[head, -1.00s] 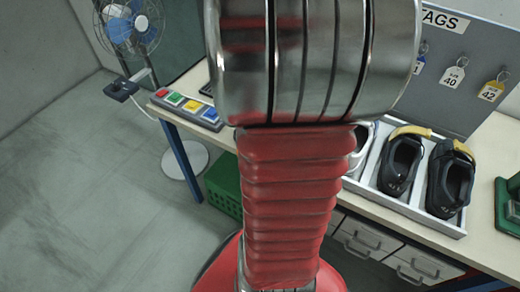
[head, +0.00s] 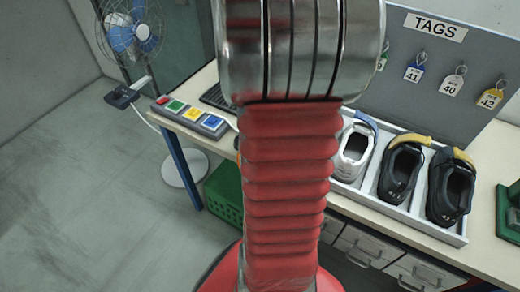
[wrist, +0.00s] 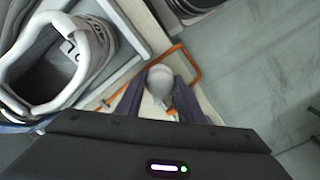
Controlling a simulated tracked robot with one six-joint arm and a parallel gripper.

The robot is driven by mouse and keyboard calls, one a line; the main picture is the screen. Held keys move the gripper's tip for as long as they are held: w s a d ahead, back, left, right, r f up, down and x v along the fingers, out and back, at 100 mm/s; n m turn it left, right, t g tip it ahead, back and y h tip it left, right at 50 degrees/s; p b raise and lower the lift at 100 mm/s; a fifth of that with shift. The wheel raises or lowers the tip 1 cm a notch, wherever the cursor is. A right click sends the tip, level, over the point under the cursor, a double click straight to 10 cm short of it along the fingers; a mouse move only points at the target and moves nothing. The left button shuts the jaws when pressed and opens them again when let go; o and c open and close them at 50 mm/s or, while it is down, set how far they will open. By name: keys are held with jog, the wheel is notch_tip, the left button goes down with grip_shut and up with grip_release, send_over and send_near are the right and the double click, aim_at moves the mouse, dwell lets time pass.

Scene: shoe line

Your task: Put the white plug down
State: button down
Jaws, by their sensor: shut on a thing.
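In the wrist view my gripper (wrist: 159,100) has its two dark fingers on either side of a pale, round-ended thing, the white plug (wrist: 159,80). The fingers are shut on it. Below it is a pale surface, and I cannot tell whether the plug touches it. In the head view my own arm fills the middle and hides the gripper and the plug.
A white shoe (wrist: 60,60) is close on the left in the wrist view. An orange strip (wrist: 196,68) curves beside the plug. The head view shows a shoe tray (head: 420,222), a button panel (head: 190,117), a fan (head: 132,33) and a green crate (head: 224,192).

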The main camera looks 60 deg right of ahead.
jog(key=shift+f, duration=1.85)
jog(key=shift+f, duration=0.1)
jog(key=c, duration=1.5)
grip_release()
notch_tip(320, 180, up, 12)
jog(key=shift+r, duration=0.1)
